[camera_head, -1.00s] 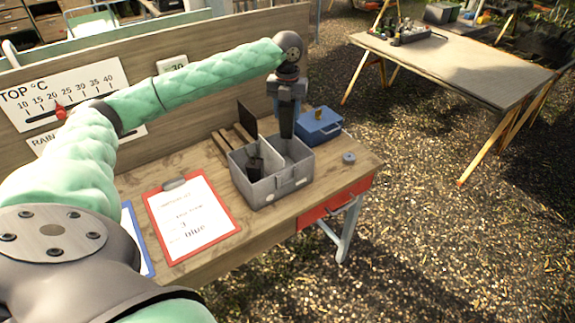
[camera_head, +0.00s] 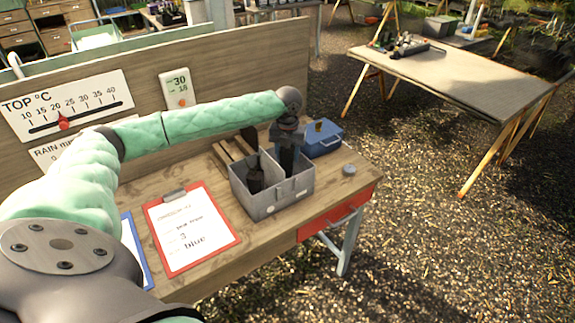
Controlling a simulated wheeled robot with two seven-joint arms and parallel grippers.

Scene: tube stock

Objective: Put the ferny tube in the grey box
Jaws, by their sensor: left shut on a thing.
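The grey box (camera_head: 272,207) stands on the wooden bench, split by a wall into two compartments. A dark object (camera_head: 255,180) stands in its left compartment. My left gripper (camera_head: 287,167) points straight down into the right compartment, shut on a dark upright thing that I take to be the ferny tube. Its lower end is hidden by the box's front wall, and its colour is too dark to read. I cannot tell whether it touches the floor of the box. My right gripper is not in view.
A blue box (camera_head: 323,140) stands behind the grey box, and a small grey round piece (camera_head: 349,170) lies to the right. A red clipboard (camera_head: 191,228) lies in front left. A wooden rack (camera_head: 226,153) is behind. The bench's right front edge is close.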

